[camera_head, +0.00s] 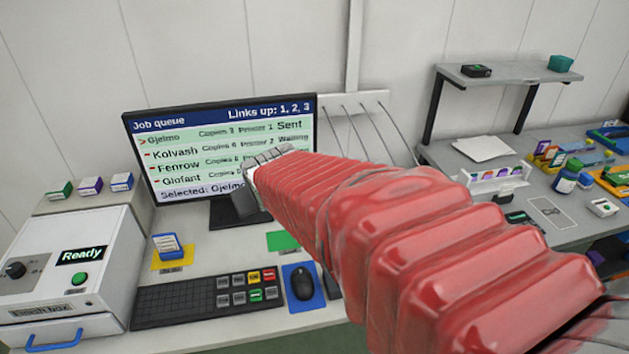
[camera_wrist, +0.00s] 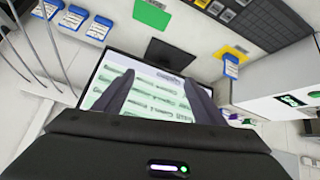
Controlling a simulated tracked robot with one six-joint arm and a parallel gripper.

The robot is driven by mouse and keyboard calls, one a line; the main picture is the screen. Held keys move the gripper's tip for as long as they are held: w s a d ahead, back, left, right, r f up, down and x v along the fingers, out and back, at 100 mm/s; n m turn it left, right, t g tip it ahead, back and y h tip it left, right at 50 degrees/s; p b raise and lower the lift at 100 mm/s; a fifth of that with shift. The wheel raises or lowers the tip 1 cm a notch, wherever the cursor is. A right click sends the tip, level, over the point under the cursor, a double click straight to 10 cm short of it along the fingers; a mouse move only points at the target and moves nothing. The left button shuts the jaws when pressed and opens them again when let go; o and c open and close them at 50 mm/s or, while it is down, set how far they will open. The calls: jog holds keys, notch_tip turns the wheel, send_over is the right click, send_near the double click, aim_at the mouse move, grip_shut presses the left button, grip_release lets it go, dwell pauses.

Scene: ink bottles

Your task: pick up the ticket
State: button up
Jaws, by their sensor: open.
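A white lined ticket (camera_head: 167,243) stands in a small blue holder (camera_head: 176,254) on a yellow mat, left of the monitor's foot. This blue holder also shows in the wrist view (camera_wrist: 231,67). Several similar blue holders with white papers (camera_wrist: 72,18) stand at the upper left of the wrist view; I cannot tell which paper the task means. My gripper (camera_wrist: 159,78) is open and empty, its two dark fingers in front of the monitor screen. It is apart from the holders. My red arm hides much of the middle in the head view.
The monitor (camera_head: 216,106) shows a job queue. A keyboard (camera_head: 205,298) and a mouse (camera_head: 302,282) on a blue mat lie in front. A white box (camera_head: 72,252) reading "Ready" stands left. A green mat (camera_head: 284,240) is bare. A cluttered bench with a shelf (camera_head: 507,73) stands right.

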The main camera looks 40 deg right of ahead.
jog(key=w+d+f+m+t+h, duration=0.1)
jog(key=w+d+f, duration=0.25)
jog(key=d, duration=0.75)
jog(key=w+d+f+m+t+h, duration=0.15)
jog(key=d+f, duration=0.25)
jog(key=d, duration=0.6)
jog(key=s+d+f, duration=0.2)
jog(key=d+f, duration=0.4)
jog(key=d, duration=0.2)
jog(key=s+d+f+t, duration=0.1)
jog(key=s+d+f, duration=0.2)
jog(key=d+f, duration=0.3)
jog(key=shift+s+d+f+m+h, duration=0.3)
jog(key=shift+d+m+h, duration=0.15)
jog(key=shift+d, duration=0.55)
jog(key=shift+w+t, duration=0.15)
jog(key=shift+t, duration=0.1)
jog(key=x, duration=0.8)
jog(key=shift+f, duration=0.1)
jog(key=shift+w+d, duration=0.1)
jog(key=shift+w, duration=0.1)
